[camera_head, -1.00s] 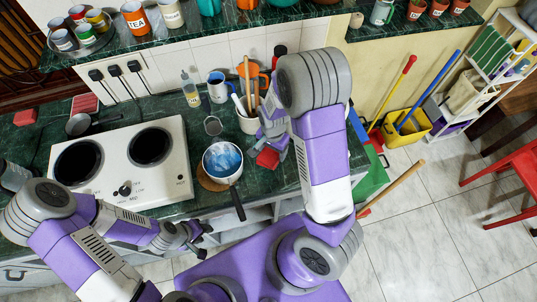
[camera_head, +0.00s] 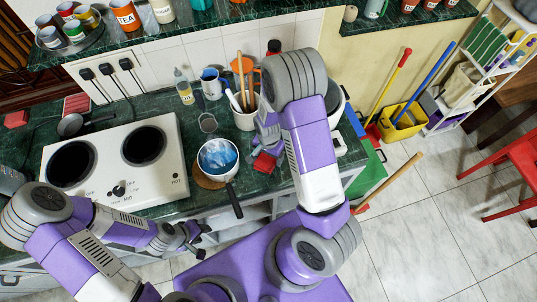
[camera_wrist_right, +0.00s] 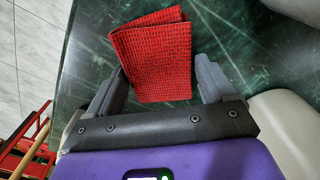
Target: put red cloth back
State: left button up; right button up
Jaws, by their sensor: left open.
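The red cloth (camera_head: 265,163) is a small folded, ribbed square near the front edge of the dark green counter, right of the pan. It also shows in the right wrist view (camera_wrist_right: 155,55), lying on the counter. My right gripper (camera_head: 258,150) is just above it. In the right wrist view its two fingers (camera_wrist_right: 163,80) are spread apart, with the cloth's near part between the fingertips; I cannot tell if they touch it. My left gripper (camera_head: 198,240) is open and empty, low in front of the counter.
A pan of bluish contents (camera_head: 218,157) stands left of the cloth, its handle over the front edge. A utensil crock (camera_head: 244,120) stands behind. The white hob (camera_head: 115,165) is at left; another red item (camera_head: 16,119) lies at far left.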

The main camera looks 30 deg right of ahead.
jog(key=shift+o, duration=1)
jog(key=shift+r, duration=0.15)
notch_tip(320, 180, up, 12)
jog(key=p, duration=0.3)
